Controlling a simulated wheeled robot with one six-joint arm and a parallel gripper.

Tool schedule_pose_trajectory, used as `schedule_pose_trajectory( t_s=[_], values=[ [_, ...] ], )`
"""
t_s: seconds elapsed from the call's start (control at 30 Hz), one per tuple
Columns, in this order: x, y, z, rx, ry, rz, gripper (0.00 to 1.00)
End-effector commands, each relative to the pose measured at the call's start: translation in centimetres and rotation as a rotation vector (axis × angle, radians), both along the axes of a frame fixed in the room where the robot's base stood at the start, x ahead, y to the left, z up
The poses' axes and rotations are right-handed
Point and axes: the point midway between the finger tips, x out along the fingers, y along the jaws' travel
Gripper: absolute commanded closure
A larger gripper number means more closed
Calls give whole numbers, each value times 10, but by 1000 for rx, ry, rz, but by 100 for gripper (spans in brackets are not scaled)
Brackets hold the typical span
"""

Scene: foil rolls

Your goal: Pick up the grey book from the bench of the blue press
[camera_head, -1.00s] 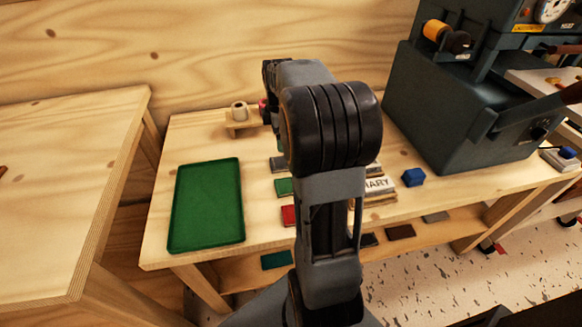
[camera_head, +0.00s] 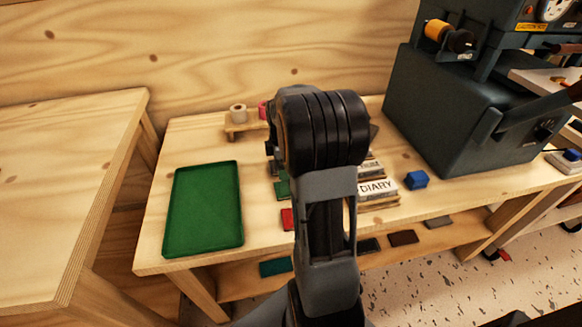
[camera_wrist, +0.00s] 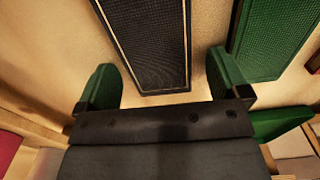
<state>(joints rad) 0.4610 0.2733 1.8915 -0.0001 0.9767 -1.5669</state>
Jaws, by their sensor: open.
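The dark grey book (camera_wrist: 145,35) lies flat on the wooden bench top in the wrist view, with a thin pale line along its edges. Its near end lies between the two green-padded fingers of my gripper (camera_wrist: 163,80), which stand apart with nothing held. I cannot tell how far above the bench they are. In the head view my arm hides the grey book and most of my gripper. The blue press (camera_head: 455,110) stands on the right part of the bench (camera_head: 155,215).
A green book (camera_wrist: 278,38) lies just right of the grey one. A red book (camera_head: 287,219), a stack marked DIARY (camera_head: 376,187) and a blue block (camera_head: 417,180) are on the bench. An empty green tray (camera_head: 203,210) lies at left. Several books lie on the lower shelf.

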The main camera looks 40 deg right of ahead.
Motion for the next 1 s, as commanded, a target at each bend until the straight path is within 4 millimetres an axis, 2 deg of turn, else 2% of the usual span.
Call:
schedule_pose_trajectory(
  t_s=[0.2,0.8,1.0],
  values=[
    [0,0,0,0,0,0,6],
    [0,0,0,0,0,0,61],
    [0,0,0,0,0,0,62]
  ],
)
